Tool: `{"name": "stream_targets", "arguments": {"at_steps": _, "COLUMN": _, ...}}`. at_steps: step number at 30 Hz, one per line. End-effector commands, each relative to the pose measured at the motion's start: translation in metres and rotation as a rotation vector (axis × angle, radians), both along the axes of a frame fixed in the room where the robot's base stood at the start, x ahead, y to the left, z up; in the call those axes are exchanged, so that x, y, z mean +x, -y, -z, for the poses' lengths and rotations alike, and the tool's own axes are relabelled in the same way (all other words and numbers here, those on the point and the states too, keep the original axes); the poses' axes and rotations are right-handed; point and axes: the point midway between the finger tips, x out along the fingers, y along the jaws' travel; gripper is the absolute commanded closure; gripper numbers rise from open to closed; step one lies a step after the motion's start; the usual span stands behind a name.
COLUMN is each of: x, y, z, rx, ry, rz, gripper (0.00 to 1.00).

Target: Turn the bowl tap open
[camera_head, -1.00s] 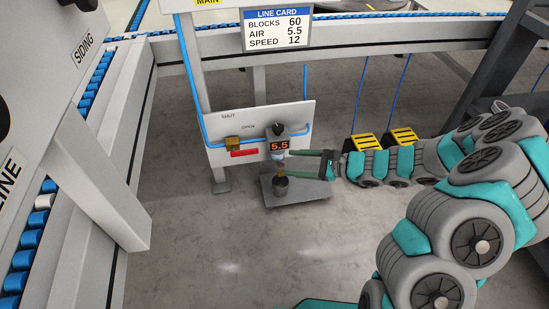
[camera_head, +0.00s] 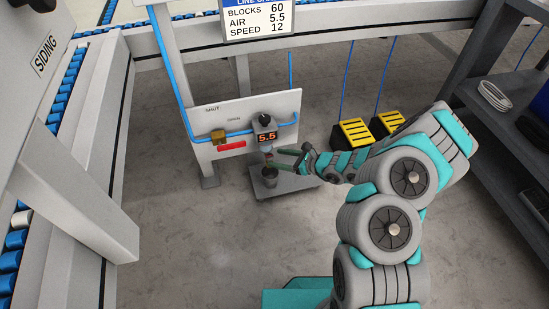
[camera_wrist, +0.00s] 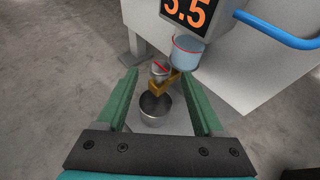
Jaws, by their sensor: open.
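The air unit with an orange 5.5 display (camera_head: 266,136) hangs on a white panel. In the wrist view its clear bowl (camera_wrist: 187,52), with a red line, hangs below the display. A brass tap (camera_wrist: 166,84) sits under the bowl, with a small grey, red-marked end (camera_wrist: 160,70). A metal cup (camera_wrist: 155,110) stands below the tap. My gripper (camera_wrist: 159,78) is open, its green fingers on either side of the tap and apart from it. In the head view my gripper (camera_head: 277,159) reaches in from the right, and the tap is too small to make out.
A brass valve with a red handle (camera_head: 231,146) is on the panel (camera_head: 230,115), by the SHUT and OPEN labels. Yellow pedals (camera_head: 353,133) stand on the floor to the right. A grey shelf (camera_head: 500,125) is far right. A roller conveyor (camera_head: 60,200) runs along the left.

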Motion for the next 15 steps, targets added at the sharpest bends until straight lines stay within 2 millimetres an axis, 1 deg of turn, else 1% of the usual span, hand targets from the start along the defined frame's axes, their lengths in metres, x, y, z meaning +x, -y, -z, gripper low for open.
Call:
{"name": "stream_targets", "arguments": {"at_steps": 2, "x": 0.004, "y": -0.008, "z": 0.005, "rx": -0.001, "ry": -0.001, "rz": -0.003, "gripper": 0.31}}
{"name": "stream_targets", "arguments": {"at_steps": 6, "x": 0.009, "y": -0.015, "z": 0.009, "rx": -0.002, "ry": 0.000, "rz": -0.001, "gripper": 0.31}}
{"name": "stream_targets", "arguments": {"at_steps": 15, "x": 0.011, "y": -0.018, "z": 0.010, "rx": -0.002, "ry": 0.000, "rz": 0.002, "gripper": 0.31}}
